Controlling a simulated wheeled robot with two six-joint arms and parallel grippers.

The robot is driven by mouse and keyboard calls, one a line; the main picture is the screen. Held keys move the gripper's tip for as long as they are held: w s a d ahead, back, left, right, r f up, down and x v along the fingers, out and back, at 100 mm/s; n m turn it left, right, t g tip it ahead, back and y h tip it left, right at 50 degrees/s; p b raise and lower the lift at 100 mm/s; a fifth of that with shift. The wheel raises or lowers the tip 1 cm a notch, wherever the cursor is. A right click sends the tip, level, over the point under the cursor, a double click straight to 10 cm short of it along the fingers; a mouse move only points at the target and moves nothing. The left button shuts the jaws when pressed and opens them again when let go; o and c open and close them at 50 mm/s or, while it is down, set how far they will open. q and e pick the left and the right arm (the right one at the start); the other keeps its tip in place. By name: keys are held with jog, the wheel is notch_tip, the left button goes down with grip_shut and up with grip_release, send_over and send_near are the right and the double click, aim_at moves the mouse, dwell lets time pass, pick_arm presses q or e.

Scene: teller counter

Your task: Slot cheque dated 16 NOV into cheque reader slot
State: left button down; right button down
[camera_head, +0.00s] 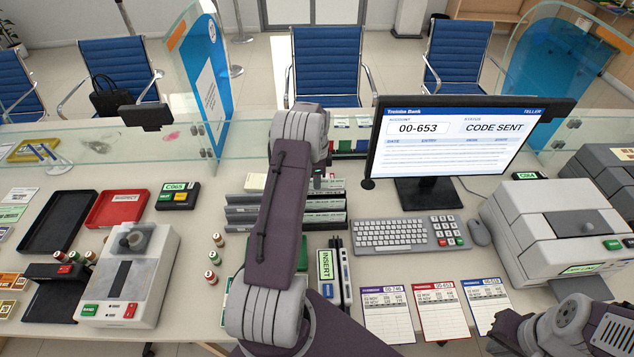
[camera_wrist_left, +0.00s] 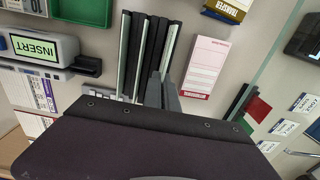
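The cheque reader is the grey unit with a green INSERT label (camera_head: 325,265), right of my left arm in the head view; it also shows at the upper left of the left wrist view (camera_wrist_left: 36,48). Black racks (camera_head: 240,212) hold upright pale slips; in the left wrist view they are the dark bars (camera_wrist_left: 133,50). The dates on the slips are too small to read, so I cannot single out the 16 NOV cheque. My left gripper (camera_wrist_left: 163,88) is over the racks, its grey fingers close together; whether they grip anything is unclear. My right gripper is out of view.
A monitor (camera_head: 449,140), keyboard (camera_head: 389,232) and printed sheets (camera_head: 388,312) lie right of the reader. Small stamps (camera_head: 212,278), a red tray (camera_head: 115,209) and a grey machine (camera_head: 130,275) are on the left. A glass screen (camera_head: 250,130) runs behind the racks.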

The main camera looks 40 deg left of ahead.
pick_arm(q)
jog(key=shift+r+p, duration=2.7)
jog(key=shift+r, duration=1.1)
